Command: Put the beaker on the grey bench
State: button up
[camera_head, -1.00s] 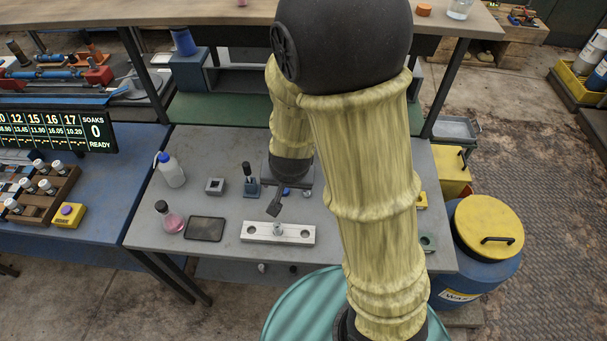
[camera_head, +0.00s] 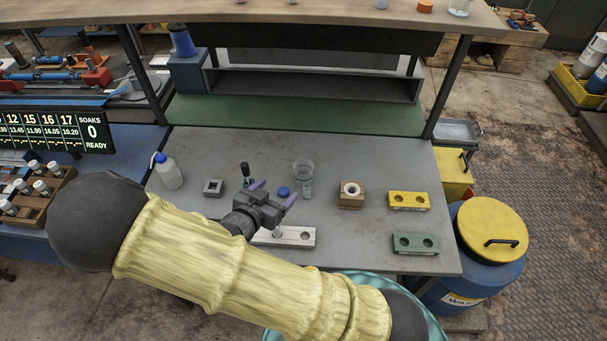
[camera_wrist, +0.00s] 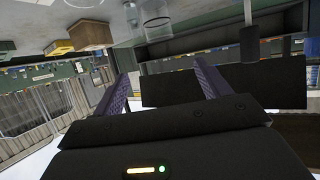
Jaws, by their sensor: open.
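A clear glass beaker (camera_head: 303,168) stands upright on the grey bench (camera_head: 365,160), right of the middle of its left half. A clear vessel, probably this beaker, shows at the top of the wrist view (camera_wrist: 157,12). My gripper (camera_head: 274,193) is open, with purple fingers apart and nothing visible between them. It is over the bench, left of and nearer the camera than the beaker, apart from it in the picture. Its fingers also show in the wrist view (camera_wrist: 161,76). Another clear glass vessel (camera_head: 460,7) stands on the upper wooden shelf.
A white two-hole block (camera_head: 295,237) is partly behind my gripper. A wooden block (camera_head: 350,195), yellow block (camera_head: 409,201) and green block (camera_head: 415,243) stand to the right. A wash bottle (camera_head: 168,171) stands left. The bench's back is clear.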

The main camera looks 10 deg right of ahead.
send_near(307, 162)
jog(key=shift+p+x, duration=0.3)
jog(key=shift+x, duration=0.55)
jog(key=shift+d+f, duration=0.1)
jog(key=p+x, duration=0.1)
jog(key=x, duration=0.4)
jog(key=shift+w+d+f, duration=0.15)
jog(key=shift+w+f, duration=0.05)
jog(key=c, duration=1.2)
jog(key=shift+o, duration=0.2)
jog(key=shift+r, duration=0.15)
notch_tip(307, 162, up, 10)
jog(key=b, duration=0.1)
